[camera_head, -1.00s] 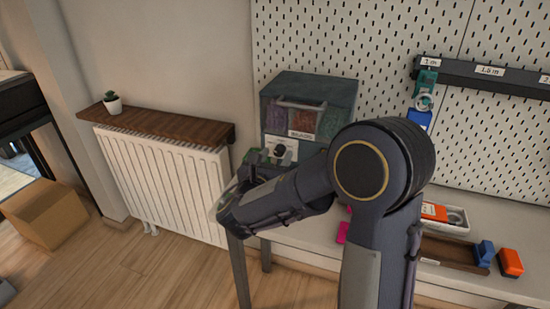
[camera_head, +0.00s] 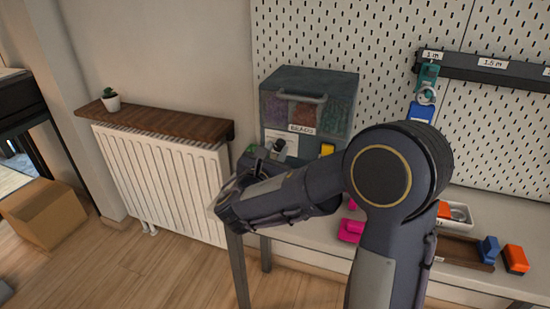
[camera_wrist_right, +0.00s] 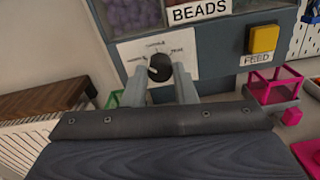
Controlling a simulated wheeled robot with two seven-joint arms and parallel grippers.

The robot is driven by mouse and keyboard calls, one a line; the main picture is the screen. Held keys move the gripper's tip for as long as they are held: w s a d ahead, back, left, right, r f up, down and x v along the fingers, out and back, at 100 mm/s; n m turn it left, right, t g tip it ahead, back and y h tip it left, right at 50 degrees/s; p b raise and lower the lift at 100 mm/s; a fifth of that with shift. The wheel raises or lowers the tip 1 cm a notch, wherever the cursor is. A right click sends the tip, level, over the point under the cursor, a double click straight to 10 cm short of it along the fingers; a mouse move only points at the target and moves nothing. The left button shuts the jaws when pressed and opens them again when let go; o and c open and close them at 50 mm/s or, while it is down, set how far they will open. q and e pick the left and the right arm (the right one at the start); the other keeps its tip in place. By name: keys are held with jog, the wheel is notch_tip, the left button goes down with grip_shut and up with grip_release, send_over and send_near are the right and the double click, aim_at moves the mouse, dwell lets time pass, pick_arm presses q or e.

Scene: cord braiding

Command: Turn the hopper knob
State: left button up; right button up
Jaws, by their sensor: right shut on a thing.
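The bead hopper (camera_head: 335,102) is a dark grey box with clear bead compartments and a BEADS label, standing on the table against the pegboard. Its round black knob (camera_wrist_right: 160,67) sits on a white dial label (camera_wrist_right: 133,50) on the front face. My right gripper (camera_wrist_right: 160,85) is shut on the knob, one grey finger on each side of it. In the head view the right gripper (camera_head: 268,158) is at the hopper's front, partly hidden by its own wrist. A yellow button (camera_wrist_right: 264,39) above a FEED label is right of the knob. My left gripper is not in view.
A pink open-frame holder (camera_wrist_right: 272,84) stands on the table right of the knob. A radiator (camera_head: 165,185) with a wooden shelf (camera_head: 155,120) and a small plant is at the left. A white tray (camera_head: 470,222) and blue and orange pieces lie at the right.

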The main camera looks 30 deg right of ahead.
jog(key=m+b, duration=0.2)
jog(key=b, duration=0.1)
jog(key=m+b, duration=0.5)
jog(key=b, duration=0.1)
jog(key=shift+f+m, duration=0.3)
jog(key=shift+m, duration=0.1)
jog(key=shift+r+m+b, duration=0.2)
jog(key=shift+m+b, duration=0.8)
jog(key=o, duration=1)
jog(key=shift+s+a, duration=0.1)
jog(key=p+v, duration=0.1)
jog(key=v, duration=0.6)
jog(key=shift+s+a, duration=0.2)
jog(key=shift+s, duration=0.05)
